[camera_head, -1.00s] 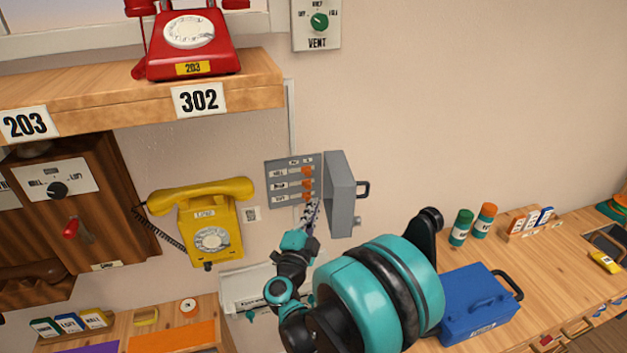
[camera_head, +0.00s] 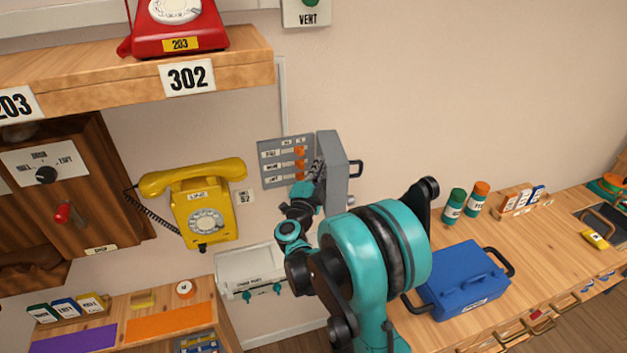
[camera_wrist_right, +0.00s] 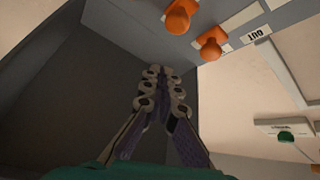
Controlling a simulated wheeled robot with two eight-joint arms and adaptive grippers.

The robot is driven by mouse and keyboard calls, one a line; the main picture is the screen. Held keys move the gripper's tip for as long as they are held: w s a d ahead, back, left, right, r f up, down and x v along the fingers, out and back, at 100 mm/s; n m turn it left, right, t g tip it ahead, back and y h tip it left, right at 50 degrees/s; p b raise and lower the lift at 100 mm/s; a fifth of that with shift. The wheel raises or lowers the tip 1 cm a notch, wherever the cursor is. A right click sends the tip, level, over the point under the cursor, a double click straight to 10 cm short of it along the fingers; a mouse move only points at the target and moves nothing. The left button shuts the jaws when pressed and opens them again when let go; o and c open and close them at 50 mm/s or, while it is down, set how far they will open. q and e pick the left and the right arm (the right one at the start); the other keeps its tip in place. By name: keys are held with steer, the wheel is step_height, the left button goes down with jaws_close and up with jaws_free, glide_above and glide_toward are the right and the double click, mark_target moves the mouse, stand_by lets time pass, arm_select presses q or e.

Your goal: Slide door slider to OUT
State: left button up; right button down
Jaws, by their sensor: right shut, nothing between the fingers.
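A grey wall panel (camera_head: 272,178) carries three slider rows with orange knobs (camera_head: 300,164) at their right ends. Its row labels are too small to read surely. A grey box-like cover (camera_head: 334,175) stands open at its right. My right gripper (camera_head: 317,170) is shut and empty, between the knobs and the cover. In the right wrist view, the closed fingertips (camera_wrist_right: 163,72) are apart from two orange knobs (camera_wrist_right: 210,43). An upside-down OUT label (camera_wrist_right: 255,36) lies beside one. Which knob is the door slider I cannot tell. My left gripper is not in view.
A yellow dial phone (camera_head: 207,215) hangs left of the panel. A white box (camera_head: 250,270) with teal knobs is below. A blue case (camera_head: 465,285) sits on the right wooden counter (camera_head: 545,250). The wall right of the cover is clear.

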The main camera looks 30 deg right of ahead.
mark_target(300, 165)
steer(key=w+a+f, duration=0.1)
steer(key=w+a+b, duration=0.1)
steer(key=shift+a+f, duration=0.35)
steer(key=shift+a, duration=0.15)
steer(key=a, duration=0.3)
steer(key=shift+w, duration=0.35)
steer(key=shift+r, duration=0.1)
